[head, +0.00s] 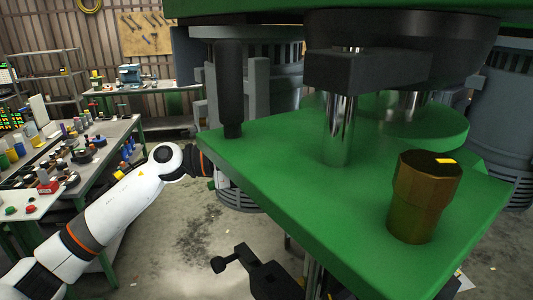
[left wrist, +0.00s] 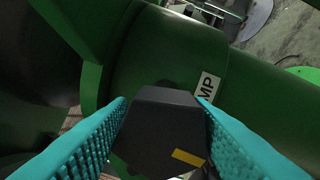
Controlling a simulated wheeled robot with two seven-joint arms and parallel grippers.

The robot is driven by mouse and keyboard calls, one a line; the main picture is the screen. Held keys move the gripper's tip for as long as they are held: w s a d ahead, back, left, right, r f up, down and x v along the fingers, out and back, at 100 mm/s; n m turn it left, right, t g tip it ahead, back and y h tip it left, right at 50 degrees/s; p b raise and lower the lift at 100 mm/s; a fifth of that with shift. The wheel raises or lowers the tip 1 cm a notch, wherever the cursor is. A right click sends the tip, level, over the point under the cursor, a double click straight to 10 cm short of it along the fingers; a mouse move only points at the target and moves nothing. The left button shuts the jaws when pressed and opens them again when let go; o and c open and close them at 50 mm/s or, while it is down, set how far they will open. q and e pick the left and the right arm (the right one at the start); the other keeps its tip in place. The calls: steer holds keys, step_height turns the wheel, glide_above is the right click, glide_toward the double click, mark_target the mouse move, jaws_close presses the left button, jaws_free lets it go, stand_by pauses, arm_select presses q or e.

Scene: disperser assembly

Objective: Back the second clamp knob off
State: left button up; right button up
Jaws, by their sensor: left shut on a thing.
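A black faceted clamp knob (left wrist: 160,125) with a yellow mark shows in the left wrist view, in front of a green cylindrical housing (left wrist: 165,60). A white label on the housing ends in "MP". My left gripper (left wrist: 158,112) has its teal ribbed fingers on both sides of the knob and is shut on it. In the head view my left arm reaches in from the left, and its gripper is hidden behind the green machine plate (head: 290,170). I cannot tell from the label or the mark which clamp this is. My right gripper is in neither view.
A brass hex part (head: 425,195) with a yellow mark and a steel column (head: 338,130) stand on the plate. A black bracket-like part (head: 255,272) lies below its front edge. A cluttered workbench (head: 105,160) stands at left, with bare floor between.

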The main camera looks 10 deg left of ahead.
arm_select(q)
steer(key=shift+f, duration=0.2)
steer(key=o, duration=0.9)
steer(key=shift+a, duration=0.1)
steer(key=shift+a, duration=0.2)
steer(key=shift+b+v, duration=3.3)
steer(key=shift+v, duration=2.45)
